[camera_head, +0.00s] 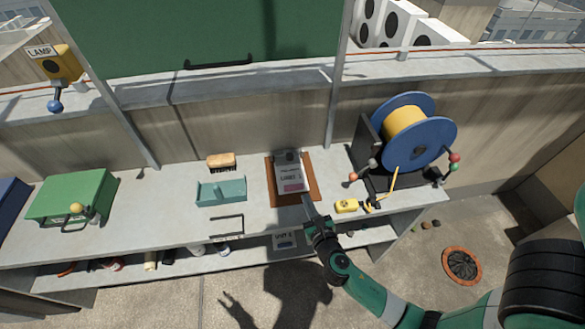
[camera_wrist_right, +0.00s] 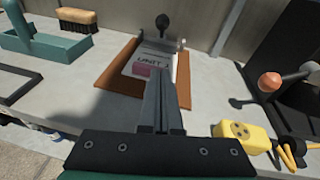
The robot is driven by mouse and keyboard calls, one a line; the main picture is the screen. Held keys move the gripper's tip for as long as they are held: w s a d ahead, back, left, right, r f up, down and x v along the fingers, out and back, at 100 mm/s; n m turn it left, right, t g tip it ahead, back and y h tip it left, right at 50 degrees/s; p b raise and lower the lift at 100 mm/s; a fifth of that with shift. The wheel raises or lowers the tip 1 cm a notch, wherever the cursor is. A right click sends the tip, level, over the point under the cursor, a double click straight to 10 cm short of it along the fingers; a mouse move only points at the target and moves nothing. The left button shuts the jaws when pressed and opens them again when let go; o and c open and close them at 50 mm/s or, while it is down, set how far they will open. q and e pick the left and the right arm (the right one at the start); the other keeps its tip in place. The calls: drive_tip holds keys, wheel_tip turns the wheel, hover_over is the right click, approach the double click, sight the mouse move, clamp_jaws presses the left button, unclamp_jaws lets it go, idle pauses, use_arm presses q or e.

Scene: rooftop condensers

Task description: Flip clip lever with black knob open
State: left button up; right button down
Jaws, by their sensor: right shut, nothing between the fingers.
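A clipboard with an orange-brown board (camera_head: 313,172) lies on the workbench, holding a grey-white sheet (camera_head: 288,178) with printed text and a pink patch. At its far edge is a metal clip with a lever ending in a black knob (camera_wrist_right: 162,22). In the wrist view the knob stands up above the clip; in the head view the clip (camera_head: 287,156) is small and dark. My right gripper (camera_head: 307,201) is shut and empty, over the near edge of the board. In the wrist view its fingers (camera_wrist_right: 161,85) point at the sheet and cover part of it. My left gripper is not in view.
A teal tray (camera_head: 221,192) and a brush (camera_head: 221,161) are left of the clipboard. A yellow device (camera_head: 346,206) and a cable reel with blue flanges (camera_head: 437,120) stand right. A green box (camera_head: 73,195) is at the far left. Bare bench lies between box and tray.

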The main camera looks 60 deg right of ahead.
sight(288, 156)
drive_tip(key=b+x, duration=0.3)
drive_tip(key=x, duration=0.7)
drive_tip(key=shift+w+d+f, duration=0.1)
drive_tip(key=shift+w+d+r+p, duration=0.5)
drive_tip(key=shift+w+d+r, duration=0.3)
drive_tip(key=shift+r, duration=0.2)
drive_tip(key=shift+w+d+r, duration=0.3)
drive_tip(key=shift+w, duration=0.1)
